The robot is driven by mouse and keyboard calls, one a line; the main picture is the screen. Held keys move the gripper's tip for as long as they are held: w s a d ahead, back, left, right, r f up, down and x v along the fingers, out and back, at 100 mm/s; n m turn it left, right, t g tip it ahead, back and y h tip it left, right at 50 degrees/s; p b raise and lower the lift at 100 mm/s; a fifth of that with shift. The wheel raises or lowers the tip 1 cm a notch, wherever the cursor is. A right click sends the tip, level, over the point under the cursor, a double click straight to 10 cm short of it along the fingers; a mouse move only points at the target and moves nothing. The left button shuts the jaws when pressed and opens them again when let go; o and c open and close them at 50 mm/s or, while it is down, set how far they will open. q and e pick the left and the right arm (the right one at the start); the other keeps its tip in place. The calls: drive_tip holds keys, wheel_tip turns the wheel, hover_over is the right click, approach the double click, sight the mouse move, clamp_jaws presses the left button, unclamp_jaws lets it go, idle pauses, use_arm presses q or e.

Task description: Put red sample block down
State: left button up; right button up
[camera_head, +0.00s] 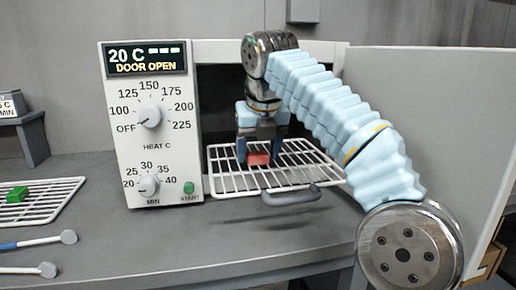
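The red sample block (259,158) is at the wire rack (229,182) that sticks out of the open oven. My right gripper (260,152) points down over the rack, with one finger on each side of the block. Its fingers stand wide apart, and narrow gaps seem to show beside the block, so it looks open. The block appears to rest on the rack wires, though the contact is small in view. My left gripper is not in view.
The oven's control panel (150,140) reads 20 C, DOOR OPEN. The open door (440,120) stands at the right, close to my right arm. A handle (291,196) fronts the rack. At the left, a green block (17,194) sits on another rack (52,204), near two tools (30,269).

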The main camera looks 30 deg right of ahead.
drive_tip(key=shift+o, duration=0.5)
drive_tip(key=shift+r, duration=0.1)
drive_tip(key=shift+r, duration=0.25)
drive_tip(key=s+a, duration=0.1)
drive_tip(key=s, duration=0.3)
drive_tip(key=s+a+b, duration=0.1)
drive_tip(key=s, duration=0.3)
drive_tip(key=s+a+b, duration=0.1)
drive_tip(key=s, duration=0.3)
drive_tip(key=shift+r, duration=0.35)
drive_tip(key=shift+d, duration=0.1)
